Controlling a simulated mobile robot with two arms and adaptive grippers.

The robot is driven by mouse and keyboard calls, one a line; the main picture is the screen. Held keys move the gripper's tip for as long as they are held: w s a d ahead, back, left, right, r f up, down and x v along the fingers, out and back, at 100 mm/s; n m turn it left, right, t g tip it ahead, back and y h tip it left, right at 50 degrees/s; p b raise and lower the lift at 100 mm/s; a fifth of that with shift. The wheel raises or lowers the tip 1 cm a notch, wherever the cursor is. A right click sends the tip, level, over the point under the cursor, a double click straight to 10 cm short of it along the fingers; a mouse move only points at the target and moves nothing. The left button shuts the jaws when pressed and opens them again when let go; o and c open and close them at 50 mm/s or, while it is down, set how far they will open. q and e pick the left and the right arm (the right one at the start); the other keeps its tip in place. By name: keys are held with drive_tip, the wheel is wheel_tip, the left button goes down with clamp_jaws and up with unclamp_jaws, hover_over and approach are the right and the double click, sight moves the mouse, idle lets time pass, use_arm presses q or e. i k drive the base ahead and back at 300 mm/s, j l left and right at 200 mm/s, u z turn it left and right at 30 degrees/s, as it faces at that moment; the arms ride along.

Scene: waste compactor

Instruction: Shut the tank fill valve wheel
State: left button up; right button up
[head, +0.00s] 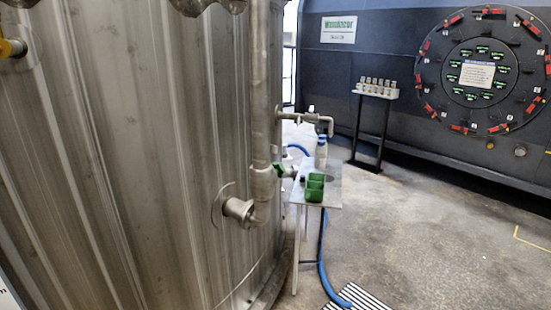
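A large grey corrugated metal tank (130,150) fills the left half of the head view. A vertical pipe (260,90) runs down its side and bends into the tank wall at a flanged fitting (238,209). A small green valve handle (279,170), possibly the fill valve wheel, sits on a branch just right of the pipe. It is too small to tell whether it is a wheel or how far it is turned. Neither of my grippers is in view.
A small metal stand (328,193) holds green bins (315,188) and a bottle (321,152) beside the pipe. A blue hose (325,280) runs to a floor grate (357,298). A round hatch (484,70) is on the back wall. The right floor is open.

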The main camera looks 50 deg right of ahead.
sight(279, 168)
drive_tip(key=i+l+u, duration=0.15)
drive_tip(key=l, duration=0.85)
drive_tip(key=i+l+u, duration=0.2)
drive_tip(key=l, duration=0.8)
drive_tip(key=k+l+u, duration=0.15)
drive_tip(key=l, duration=0.85)
drive_tip(key=l+u, duration=0.2)
drive_tip(key=l, duration=0.85)
drive_tip(key=l+u, duration=0.15)
drive_tip(key=l, duration=0.85)
drive_tip(key=i+l+u, duration=0.2)
drive_tip(key=l, duration=0.2)
drive_tip(key=k, duration=0.05)
